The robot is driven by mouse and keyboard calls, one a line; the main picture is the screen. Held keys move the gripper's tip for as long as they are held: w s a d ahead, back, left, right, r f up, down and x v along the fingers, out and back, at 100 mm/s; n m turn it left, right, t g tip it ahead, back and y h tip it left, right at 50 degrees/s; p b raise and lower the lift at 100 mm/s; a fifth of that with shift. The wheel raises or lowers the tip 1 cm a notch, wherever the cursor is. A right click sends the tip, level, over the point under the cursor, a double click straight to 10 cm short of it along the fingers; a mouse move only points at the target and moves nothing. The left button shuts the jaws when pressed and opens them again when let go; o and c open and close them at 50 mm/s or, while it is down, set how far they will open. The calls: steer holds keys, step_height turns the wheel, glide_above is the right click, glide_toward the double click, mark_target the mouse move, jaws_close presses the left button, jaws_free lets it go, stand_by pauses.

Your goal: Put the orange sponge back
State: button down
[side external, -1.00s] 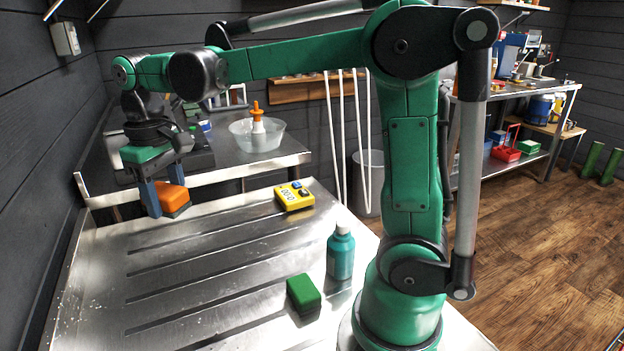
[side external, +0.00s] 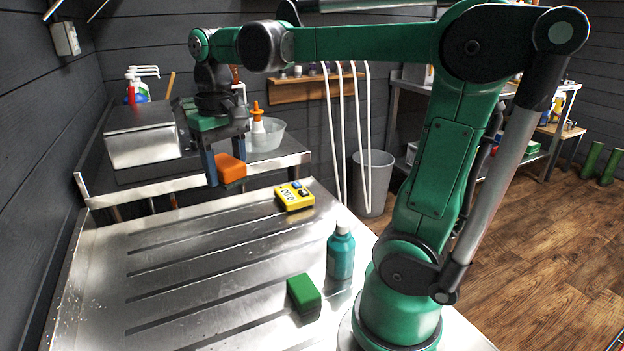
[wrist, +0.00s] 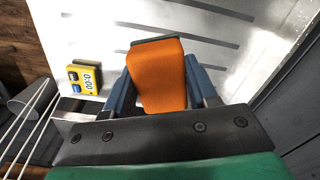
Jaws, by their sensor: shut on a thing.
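The orange sponge (side external: 231,168) is held in my gripper (side external: 225,172), above the far part of the grooved steel drainboard. In the wrist view the sponge (wrist: 158,78) sits between the two blue fingers of my gripper (wrist: 158,88), which are shut on it. The sponge has a dark layer along one edge. Part of it is hidden behind a finger in the side external view.
A yellow timer (side external: 294,196) lies on the drainboard (side external: 200,245) to the right of the sponge. A teal bottle (side external: 341,253) and a green sponge (side external: 304,294) stand nearer my base. Behind are a clear bowl (side external: 268,138) and a metal box (side external: 142,140). The drainboard's left half is clear.

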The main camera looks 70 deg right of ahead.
mark_target(285, 268)
steer(key=s+d+m, duration=0.4)
steer(key=s, duration=0.3)
step_height(285, 268, down, 20)
steer(key=shift+w+r, duration=0.15)
steer(key=shift+r, duration=0.05)
stand_by(0.3)
steer(key=shift+c, duration=1.3)
jaws_free()
steer(key=shift+r, duration=0.1)
